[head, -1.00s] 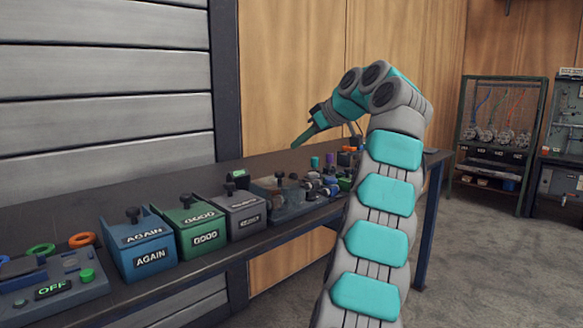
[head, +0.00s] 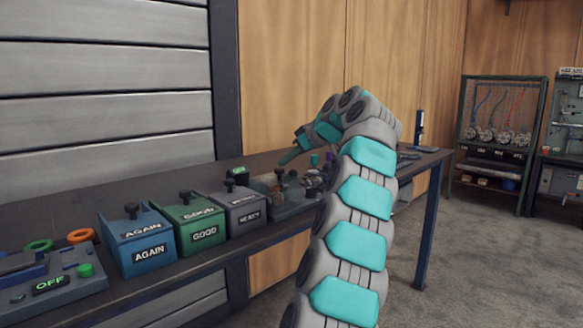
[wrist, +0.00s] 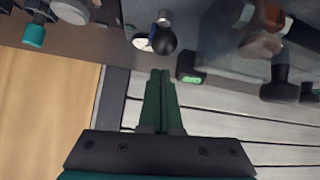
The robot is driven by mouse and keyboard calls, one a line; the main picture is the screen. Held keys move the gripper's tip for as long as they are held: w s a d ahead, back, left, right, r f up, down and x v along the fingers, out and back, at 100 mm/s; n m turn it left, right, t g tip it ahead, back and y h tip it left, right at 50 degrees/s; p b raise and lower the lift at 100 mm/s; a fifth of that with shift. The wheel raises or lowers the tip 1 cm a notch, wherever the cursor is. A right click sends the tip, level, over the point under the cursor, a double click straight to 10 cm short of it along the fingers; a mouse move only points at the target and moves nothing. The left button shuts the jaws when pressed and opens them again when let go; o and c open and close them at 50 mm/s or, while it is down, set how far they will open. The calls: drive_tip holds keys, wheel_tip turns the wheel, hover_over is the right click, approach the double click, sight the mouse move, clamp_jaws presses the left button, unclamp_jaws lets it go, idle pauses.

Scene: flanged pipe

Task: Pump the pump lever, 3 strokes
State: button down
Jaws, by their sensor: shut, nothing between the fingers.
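A dark test rig (head: 290,205) stands on the bench beyond the labelled boxes, partly hidden by my arm. A black ball knob (wrist: 165,40) shows in the wrist view, with a small blue part and a white round face beside it. It may be the pump lever's end, but I cannot tell for sure.
A small green-lit indicator (wrist: 190,72) is close right of the fingertips in the wrist view. Blue AGAIN (head: 140,245), green GOOD (head: 195,225) and grey READY (head: 240,205) boxes with black knobs line the bench (head: 60,215). A panelled wall rises behind.

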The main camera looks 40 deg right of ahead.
drive_tip(key=shift+s+d+f, duration=0.15)
drive_tip(key=shift+s+f, duration=0.25)
drive_tip(key=shift+s, duration=0.3)
drive_tip(key=shift+f+b, duration=0.15)
drive_tip(key=shift+b, duration=0.15)
